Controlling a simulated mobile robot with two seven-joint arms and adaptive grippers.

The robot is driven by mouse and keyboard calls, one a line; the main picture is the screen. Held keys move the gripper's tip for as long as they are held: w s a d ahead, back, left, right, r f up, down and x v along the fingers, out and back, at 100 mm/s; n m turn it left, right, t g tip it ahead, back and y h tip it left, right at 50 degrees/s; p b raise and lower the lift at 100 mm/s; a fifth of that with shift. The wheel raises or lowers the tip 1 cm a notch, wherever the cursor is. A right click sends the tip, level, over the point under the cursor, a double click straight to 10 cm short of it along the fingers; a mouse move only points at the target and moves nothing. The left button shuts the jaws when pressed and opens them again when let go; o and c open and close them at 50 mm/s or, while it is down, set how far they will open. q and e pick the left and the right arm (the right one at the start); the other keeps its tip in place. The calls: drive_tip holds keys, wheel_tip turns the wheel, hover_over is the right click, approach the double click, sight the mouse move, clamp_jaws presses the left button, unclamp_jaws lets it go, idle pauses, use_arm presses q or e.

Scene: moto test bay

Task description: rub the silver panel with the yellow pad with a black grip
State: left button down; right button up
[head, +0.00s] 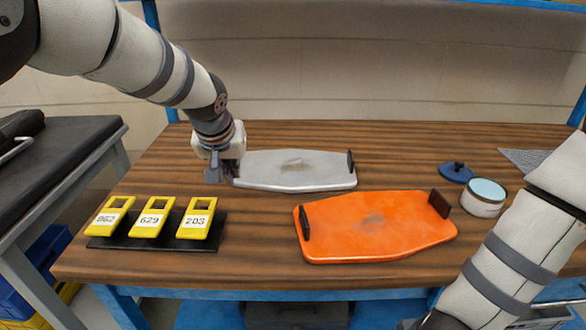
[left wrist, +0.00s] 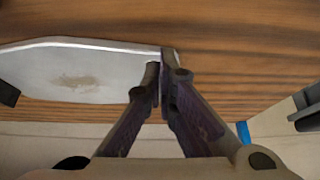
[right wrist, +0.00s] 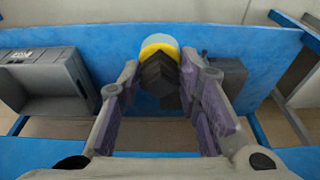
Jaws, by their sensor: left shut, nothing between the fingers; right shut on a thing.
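The silver panel (head: 315,177) lies flat at the back middle of the table, with a brownish smudge on it and dark upright pieces at its ends. It also shows in the left wrist view (left wrist: 40,65). My left gripper (head: 224,172) is at the panel's left end, its fingers (left wrist: 160,70) closed with nothing between them. Whether they touch the end piece I cannot tell. My right gripper (right wrist: 160,72) is shut on the black grip of the yellow pad (right wrist: 158,50), above the blue lower frame. The pad is hidden in the head view.
An orange panel (head: 340,240) with a smudge lies in front of the silver one. Yellow number tags (head: 151,218) stand on a black base (head: 125,243) at left. Bare table lies between.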

sight(238, 190)
use_arm(q)
drive_tip(key=shift+f, duration=1.8)
use_arm(e)
drive_tip(key=shift+s+f, duration=0.2)
drive_tip(key=shift+f, duration=0.35)
